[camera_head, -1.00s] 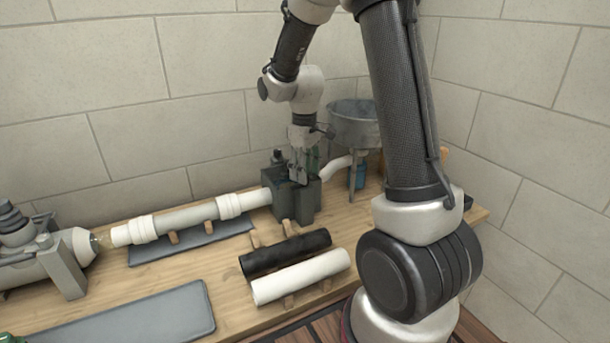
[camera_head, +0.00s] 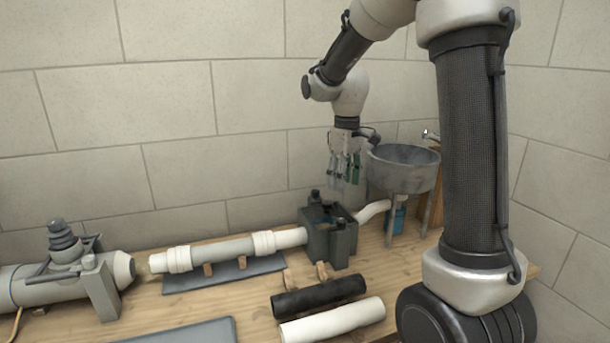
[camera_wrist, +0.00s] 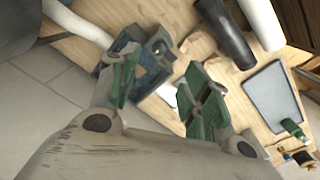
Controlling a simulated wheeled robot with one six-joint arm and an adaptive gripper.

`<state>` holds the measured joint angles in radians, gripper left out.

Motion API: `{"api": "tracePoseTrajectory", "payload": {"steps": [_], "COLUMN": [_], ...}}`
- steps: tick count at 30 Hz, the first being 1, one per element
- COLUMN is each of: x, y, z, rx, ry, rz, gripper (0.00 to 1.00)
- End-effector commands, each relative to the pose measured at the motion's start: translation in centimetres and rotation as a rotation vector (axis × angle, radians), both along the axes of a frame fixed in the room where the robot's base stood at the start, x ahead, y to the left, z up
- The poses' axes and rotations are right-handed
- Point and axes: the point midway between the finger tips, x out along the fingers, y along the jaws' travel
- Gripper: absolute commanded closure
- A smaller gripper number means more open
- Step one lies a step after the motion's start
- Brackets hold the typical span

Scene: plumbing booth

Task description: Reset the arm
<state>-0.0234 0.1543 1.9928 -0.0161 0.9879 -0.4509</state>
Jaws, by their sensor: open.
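My gripper (camera_head: 345,170) hangs pointing down above the grey clamp block (camera_head: 331,243) on the bench, with a gap between them. In the wrist view my gripper (camera_wrist: 160,98) shows two green-padded fingers spread apart with nothing between them. The grey block, with blue inside, shows in the wrist view (camera_wrist: 153,62) beyond the fingers. A white pipe with collars (camera_head: 215,252) lies level with its right end at the block.
A grey metal basin (camera_head: 404,168) on legs stands close right of my gripper, with a white bent pipe (camera_head: 372,211) below it. A black pipe (camera_head: 318,296) and a white pipe (camera_head: 333,321) lie in front. A grey machine (camera_head: 65,277) stands at left. The wall is behind.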

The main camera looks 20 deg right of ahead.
Motion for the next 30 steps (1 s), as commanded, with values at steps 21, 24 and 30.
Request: {"api": "tracePoseTrajectory", "payload": {"steps": [21,24,30], "x": [-18.0,-21.2,-24.3], "y": [-0.4,-0.5,-0.6], "z": [3.2,3.9,5.4], "rx": [0.042,0.063,0.095], "ry": [-0.114,-0.184,-0.311], "rz": [-0.452,-0.477,-0.479], "gripper": [0.52,0.52,0.52]}}
